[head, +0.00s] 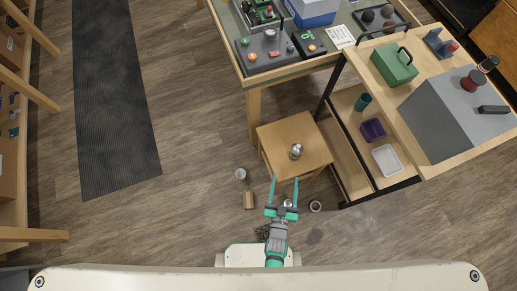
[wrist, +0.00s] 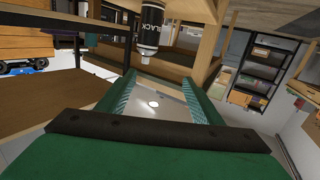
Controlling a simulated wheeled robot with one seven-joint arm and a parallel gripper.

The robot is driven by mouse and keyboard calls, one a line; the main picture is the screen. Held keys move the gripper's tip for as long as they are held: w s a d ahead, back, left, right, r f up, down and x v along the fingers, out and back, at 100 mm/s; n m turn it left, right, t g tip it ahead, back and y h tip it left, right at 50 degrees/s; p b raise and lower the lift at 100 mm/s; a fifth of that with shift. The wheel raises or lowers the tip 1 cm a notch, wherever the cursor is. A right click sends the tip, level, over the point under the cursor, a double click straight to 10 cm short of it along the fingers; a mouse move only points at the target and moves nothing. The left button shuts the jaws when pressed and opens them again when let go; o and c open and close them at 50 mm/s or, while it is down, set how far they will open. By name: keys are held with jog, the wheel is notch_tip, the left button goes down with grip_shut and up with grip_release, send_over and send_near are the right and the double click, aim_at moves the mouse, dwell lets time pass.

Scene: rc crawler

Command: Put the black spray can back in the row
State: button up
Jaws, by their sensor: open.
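The black spray can (head: 296,151) stands on the small wooden stool (head: 272,139) in the head view, its silvery top facing the camera. In the wrist view the can (wrist: 149,28) shows at the top, with letters reading BLACK on a dark label and a pale end toward the bottom of the picture; its other end is cut off. My gripper (head: 284,181) is open, its green fingers pointing toward the stool, short of the can. In the wrist view my gripper (wrist: 166,82) has nothing held between its fingers. I cannot make out the row of cans.
A wooden shelf cart (head: 352,172) with a green toolbox (head: 394,64) stands right of the stool. A workbench (head: 283,71) is behind it. A metal cup (head: 241,174), a brown block (head: 249,200) and a ring (head: 315,206) lie on the floor. The left floor is mostly clear.

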jog(key=s+a+r+y, duration=0.1)
jog(key=s+a+r, duration=0.2)
jog(key=s+r, duration=0.1)
jog(key=s+a+r+n, duration=0.1)
jog(key=s+a+r, duration=0.2)
jog(key=r, duration=0.4)
jog(key=shift+s+r+g+y, duration=0.2)
jog(key=shift+s+g+y, duration=0.2)
jog(key=shift+s, duration=0.2)
jog(key=shift+o, duration=0.5)
jog(key=s+a+r, duration=0.2)
jog(key=r, duration=0.6)
jog(key=s+a+r+y, duration=0.1)
jog(key=s+a+r, duration=0.1)
jog(key=r, duration=0.6)
jog(key=shift+s+a+n+g, duration=0.3)
jog(key=shift+s+a+g, duration=0.1)
jog(key=shift+s, duration=0.1)
jog(key=shift+r, duration=0.3)
jog(key=shift+c, duration=1.3)
jog(key=c, duration=0.5)
jog(key=shift+c, duration=0.4)
